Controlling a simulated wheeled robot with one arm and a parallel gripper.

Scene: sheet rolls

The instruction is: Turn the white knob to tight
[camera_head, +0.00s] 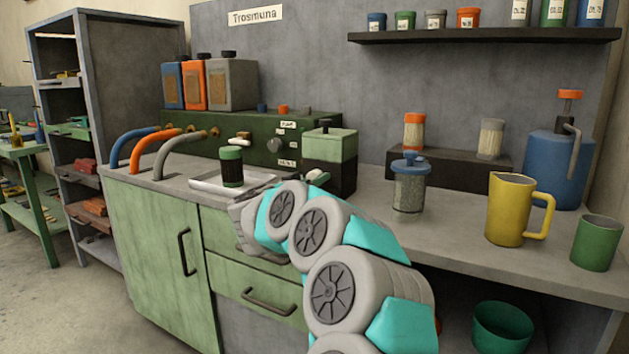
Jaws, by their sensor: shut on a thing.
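A green machine (215,129) stands at the back of the counter, with a round grey knob (274,145) on its front between small white labels too small to read. A small pale spout or lever (238,141) sticks out of it above a dark jar with a green band (232,168). I cannot tell which part is the white knob. My gripper (243,215) is at the counter's front edge, in front of the tray and above the upper drawer handle. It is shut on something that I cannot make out. My wrist and arm hide part of it.
The jar stands on a pale tray (203,184). Three curved hoses, blue, orange and grey (178,150), are at its left. A green-topped box (330,145), a blue-lidded jar (410,187) and a yellow jug (508,210) stand right of it. Drawer handles (263,256) project below.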

